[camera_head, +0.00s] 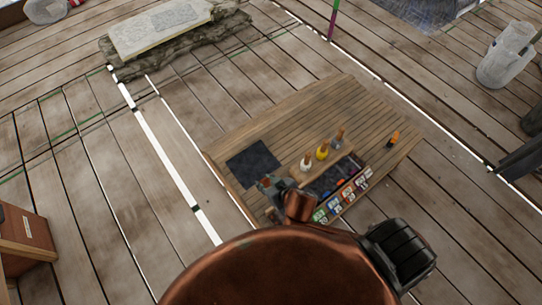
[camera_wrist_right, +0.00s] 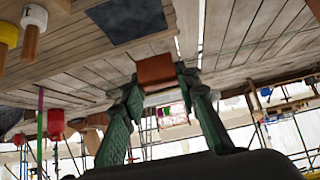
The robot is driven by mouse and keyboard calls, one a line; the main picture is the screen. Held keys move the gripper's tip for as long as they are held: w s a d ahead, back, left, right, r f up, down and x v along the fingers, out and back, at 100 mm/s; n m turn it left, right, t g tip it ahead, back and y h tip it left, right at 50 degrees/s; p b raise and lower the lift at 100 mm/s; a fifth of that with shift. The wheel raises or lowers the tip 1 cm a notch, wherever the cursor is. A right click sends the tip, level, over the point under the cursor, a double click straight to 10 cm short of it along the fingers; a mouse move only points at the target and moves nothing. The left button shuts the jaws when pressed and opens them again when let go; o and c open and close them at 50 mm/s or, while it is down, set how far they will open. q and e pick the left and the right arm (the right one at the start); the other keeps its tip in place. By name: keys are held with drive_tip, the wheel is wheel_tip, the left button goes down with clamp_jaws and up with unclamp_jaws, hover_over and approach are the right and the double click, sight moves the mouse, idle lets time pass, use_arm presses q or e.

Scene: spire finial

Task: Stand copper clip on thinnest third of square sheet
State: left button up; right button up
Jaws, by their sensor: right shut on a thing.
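The dark square sheet (camera_head: 253,164) lies flat on the left part of a slatted wooden table. I cannot tell its thinner and thicker thirds apart. It also shows at the top of the right wrist view (camera_wrist_right: 127,18). My right gripper (camera_head: 268,187) is over the table, just below the sheet in the head view. In the right wrist view its green fingers (camera_wrist_right: 157,88) are shut on the copper clip (camera_wrist_right: 155,71), an orange-brown block at the fingertips. My left gripper is not in view.
An open tray (camera_head: 362,188) holds several coloured items. An orange-and-black object (camera_head: 393,138) is farther right. The table's upper part is clear.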

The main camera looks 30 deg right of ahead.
drive_tip(key=w+d+f+n+b, duration=0.15)
drive_tip(key=w+f+b, duration=0.35)
drive_tip(key=f, duration=0.5)
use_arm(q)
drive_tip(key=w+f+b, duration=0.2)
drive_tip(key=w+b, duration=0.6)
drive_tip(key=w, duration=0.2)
use_arm(e)
drive_tip(key=w+d+f, duration=0.7)
drive_tip(key=w, duration=0.3)
drive_tip(key=w+d+f, duration=0.6)
drive_tip(key=w, duration=0.5)
drive_tip(key=shift+m, duration=0.45)
wheel_tip(320, 180, down, 6)
drive_tip(key=b, duration=0.3)
drive_tip(key=shift+s, duration=0.1)
wheel_tip(320, 180, down, 4)
drive_tip(key=shift+r+b, duration=0.15)
drive_tip(key=shift+b, duration=0.8)
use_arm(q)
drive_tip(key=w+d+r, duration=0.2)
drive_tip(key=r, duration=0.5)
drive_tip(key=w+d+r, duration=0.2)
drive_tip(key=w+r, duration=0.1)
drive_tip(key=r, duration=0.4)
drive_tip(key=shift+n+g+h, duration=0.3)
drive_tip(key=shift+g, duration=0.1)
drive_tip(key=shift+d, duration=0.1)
use_arm(e)
drive_tip(key=o, duration=1.1)
